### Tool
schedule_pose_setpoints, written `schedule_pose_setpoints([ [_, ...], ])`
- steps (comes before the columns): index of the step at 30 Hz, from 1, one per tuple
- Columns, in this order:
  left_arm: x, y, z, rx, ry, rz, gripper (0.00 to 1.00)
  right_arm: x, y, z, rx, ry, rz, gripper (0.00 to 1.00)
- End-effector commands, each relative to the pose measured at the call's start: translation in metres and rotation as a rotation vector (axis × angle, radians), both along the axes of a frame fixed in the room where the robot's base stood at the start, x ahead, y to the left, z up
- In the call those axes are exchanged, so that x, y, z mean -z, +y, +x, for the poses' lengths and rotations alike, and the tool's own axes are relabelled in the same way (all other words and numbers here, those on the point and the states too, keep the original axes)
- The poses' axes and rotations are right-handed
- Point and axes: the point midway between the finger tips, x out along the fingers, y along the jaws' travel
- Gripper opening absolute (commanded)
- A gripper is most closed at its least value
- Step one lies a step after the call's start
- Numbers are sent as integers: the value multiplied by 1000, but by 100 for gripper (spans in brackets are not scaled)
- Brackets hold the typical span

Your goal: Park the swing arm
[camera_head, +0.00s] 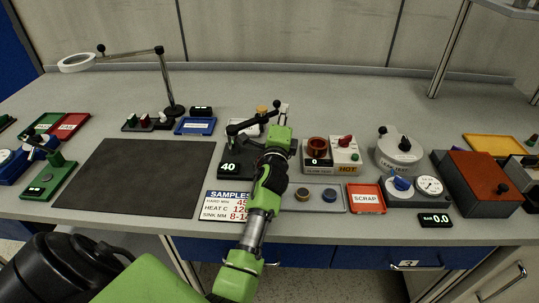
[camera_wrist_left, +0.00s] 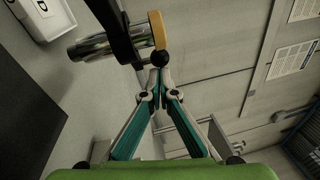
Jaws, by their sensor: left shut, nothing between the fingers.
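The black swing arm (camera_head: 252,122) stands on a dark unit with a display reading 40 (camera_head: 230,168) at the middle of the bench. It slants up to the right and ends in a black ball knob (camera_head: 277,103). My left gripper (camera_head: 283,112) is shut and empty beside the knob. In the left wrist view the closed fingertips (camera_wrist_left: 160,72) are right at the ball knob (camera_wrist_left: 160,57); I cannot tell if they touch. My forearm hides part of the unit.
A red-ringed pot (camera_head: 317,148) and a HOT unit (camera_head: 346,160) stand just right of my gripper. A SAMPLES sign (camera_head: 226,204) is in front of the unit. A dark mat (camera_head: 145,178) lies left, with a magnifier lamp (camera_head: 166,80) behind it. The back of the bench is mostly clear.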

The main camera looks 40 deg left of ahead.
Motion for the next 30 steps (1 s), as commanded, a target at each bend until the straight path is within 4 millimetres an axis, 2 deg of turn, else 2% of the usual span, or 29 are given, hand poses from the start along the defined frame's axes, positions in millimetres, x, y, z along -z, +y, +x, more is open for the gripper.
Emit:
schedule_pose_setpoints([
  [20,0,4,2,0,1,0,0,4,3,1,1,-1,3,40],
  [23,2,0,-5,1,2,-1,0,4,3,1,1,-1,3,40],
  [30,8,-16,-41,0,3,-1,0,4,2,0,1,-1,2,40],
])
